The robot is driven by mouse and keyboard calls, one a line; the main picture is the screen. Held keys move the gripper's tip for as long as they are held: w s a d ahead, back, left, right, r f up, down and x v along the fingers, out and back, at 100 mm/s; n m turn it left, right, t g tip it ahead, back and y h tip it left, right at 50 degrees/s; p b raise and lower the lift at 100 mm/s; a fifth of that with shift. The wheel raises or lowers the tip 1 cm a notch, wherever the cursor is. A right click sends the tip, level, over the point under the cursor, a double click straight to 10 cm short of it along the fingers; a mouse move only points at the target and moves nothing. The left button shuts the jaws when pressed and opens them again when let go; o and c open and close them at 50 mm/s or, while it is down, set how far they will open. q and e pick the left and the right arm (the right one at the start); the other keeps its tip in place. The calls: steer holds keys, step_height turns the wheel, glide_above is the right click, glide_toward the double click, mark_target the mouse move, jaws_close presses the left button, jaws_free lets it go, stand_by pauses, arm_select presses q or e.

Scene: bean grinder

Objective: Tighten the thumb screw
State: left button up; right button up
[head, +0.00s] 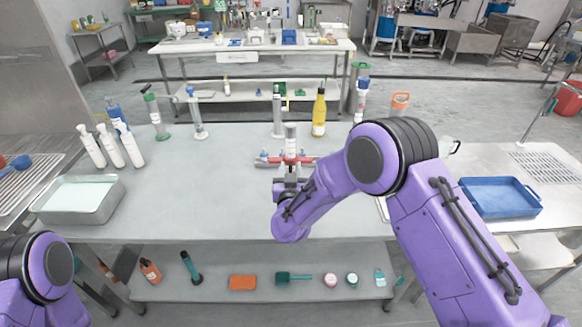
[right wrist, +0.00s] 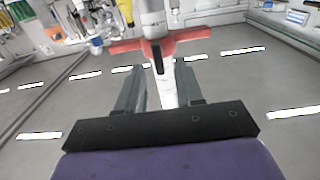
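A red clamp-like device with a grey upright cylinder (head: 290,137) stands near the middle of the table, with a red crossbar (head: 265,160) reaching to both sides. In the right wrist view the red crossbar (right wrist: 190,36) spans the top centre, with a dark narrow part (right wrist: 157,60) and a white stem (right wrist: 167,92) below it. My right gripper (head: 290,182) is just in front of the device. Its fingers (right wrist: 158,82) are apart, one on each side of the stem, and seem not to grip it. I cannot clearly identify the thumb screw. My left gripper is out of view.
White bottles (head: 112,148) and a pale tray (head: 80,200) stand at the table's left. A yellow bottle (head: 319,112) and a grey cylinder (head: 277,112) stand behind the device. A blue tray (head: 500,198) lies on the right-hand table. The front middle is clear.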

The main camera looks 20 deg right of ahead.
steer(key=shift+w, duration=0.1)
jaws_close()
